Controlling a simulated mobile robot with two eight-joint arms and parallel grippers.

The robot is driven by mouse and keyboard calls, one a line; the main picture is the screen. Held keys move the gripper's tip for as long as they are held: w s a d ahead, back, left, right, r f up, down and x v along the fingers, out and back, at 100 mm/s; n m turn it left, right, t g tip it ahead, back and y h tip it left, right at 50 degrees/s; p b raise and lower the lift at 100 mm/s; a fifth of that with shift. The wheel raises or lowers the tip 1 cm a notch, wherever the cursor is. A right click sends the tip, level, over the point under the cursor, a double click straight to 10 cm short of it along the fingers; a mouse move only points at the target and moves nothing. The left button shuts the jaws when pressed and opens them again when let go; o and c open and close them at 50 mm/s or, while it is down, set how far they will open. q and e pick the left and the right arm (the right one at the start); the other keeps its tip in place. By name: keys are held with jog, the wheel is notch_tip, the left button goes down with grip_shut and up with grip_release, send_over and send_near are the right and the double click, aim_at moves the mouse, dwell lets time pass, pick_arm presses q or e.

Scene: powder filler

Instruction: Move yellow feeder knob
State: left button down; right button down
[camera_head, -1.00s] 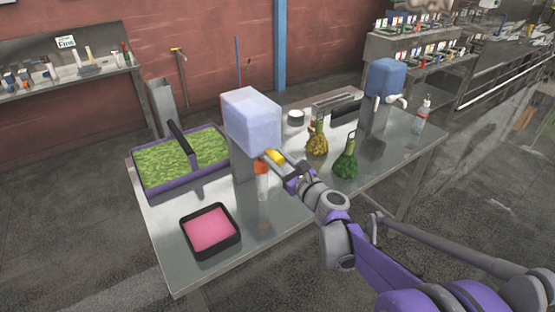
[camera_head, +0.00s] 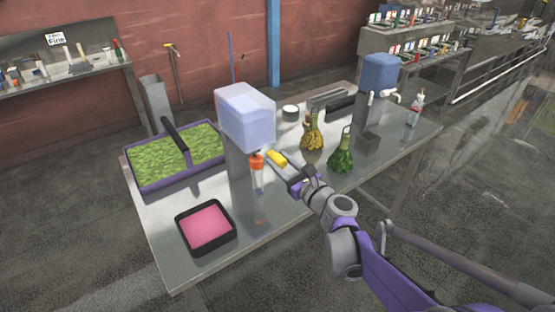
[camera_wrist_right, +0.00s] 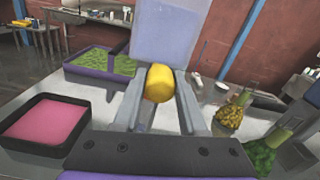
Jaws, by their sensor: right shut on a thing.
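The yellow knob (camera_head: 277,158) is at the right side of the feeder (camera_head: 245,118), a pale translucent blue-white box on a grey stand. In the right wrist view the knob (camera_wrist_right: 159,83) sits between the two grey fingers of my right gripper (camera_wrist_right: 160,95), in front of the box (camera_wrist_right: 165,35). My right gripper (camera_head: 279,160) is shut on the knob. An orange spout piece (camera_head: 257,160) shows just left of the knob, with a clear container below it. My left gripper is not in view.
A pink-filled black tray (camera_head: 176,224) stands at the table's front, and a purple-rimmed basket (camera_head: 145,183) of green pieces at left. Yellow (camera_head: 311,138) and green (camera_head: 342,158) flasks stand close right of my gripper. A blue-topped dispenser (camera_head: 381,72) is farther back.

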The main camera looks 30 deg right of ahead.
jog(key=shift+c, duration=2.2)
grip_release()
jog(key=shift+s, duration=0.15)
jog(key=s, duration=1)
jog(key=shift+s+d+b, duration=0.35)
jog(key=shift+s+d, duration=0.05)
